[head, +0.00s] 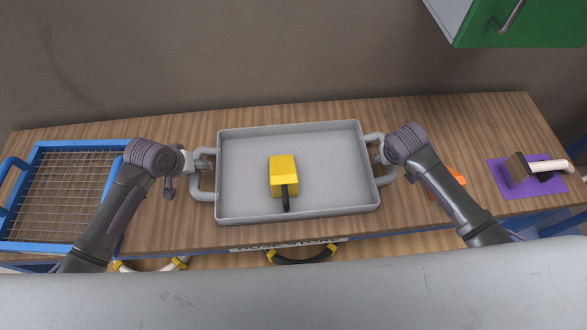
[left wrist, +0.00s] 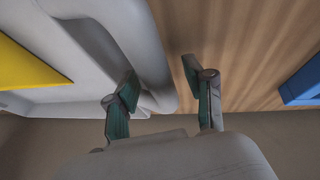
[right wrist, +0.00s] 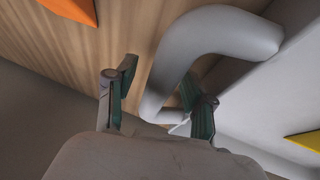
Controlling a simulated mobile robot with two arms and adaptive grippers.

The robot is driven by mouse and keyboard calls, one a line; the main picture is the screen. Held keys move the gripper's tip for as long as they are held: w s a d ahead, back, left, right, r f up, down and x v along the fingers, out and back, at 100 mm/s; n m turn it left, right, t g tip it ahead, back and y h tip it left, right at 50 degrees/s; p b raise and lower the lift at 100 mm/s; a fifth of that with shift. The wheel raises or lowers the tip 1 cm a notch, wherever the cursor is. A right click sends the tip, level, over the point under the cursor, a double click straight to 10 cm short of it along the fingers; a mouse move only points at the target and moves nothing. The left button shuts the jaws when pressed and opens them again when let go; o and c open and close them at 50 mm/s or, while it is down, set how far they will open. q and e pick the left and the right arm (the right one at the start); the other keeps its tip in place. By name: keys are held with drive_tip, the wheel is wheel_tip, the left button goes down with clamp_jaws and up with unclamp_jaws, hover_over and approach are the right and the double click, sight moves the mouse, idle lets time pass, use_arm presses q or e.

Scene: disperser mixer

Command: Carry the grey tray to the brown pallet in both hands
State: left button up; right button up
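The grey tray (head: 240,190) lies flat on the wooden counter in the head view, with a loop handle at each end. A yellow block with a black handle (head: 283,175) is in it. My left gripper (head: 190,161) is at the tray's left handle; in the left wrist view its fingers (left wrist: 163,95) are spread around the handle bar (left wrist: 150,45), with a gap to one finger. My right gripper (head: 381,155) is at the right handle; in the right wrist view its fingers (right wrist: 157,100) are apart with the handle bar (right wrist: 200,40) between them. The brown pallet is not in view.
A blue-framed wire basket (head: 62,190) stands at the left of the counter. At the right are an orange item (head: 457,176), partly behind my right arm, and a purple mat (head: 500,183) with a brush-like tool (head: 520,168). A green cabinet (head: 540,25) hangs at the upper right.

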use_arm(q)
clamp_jaws()
use_arm(e)
clamp_jaws()
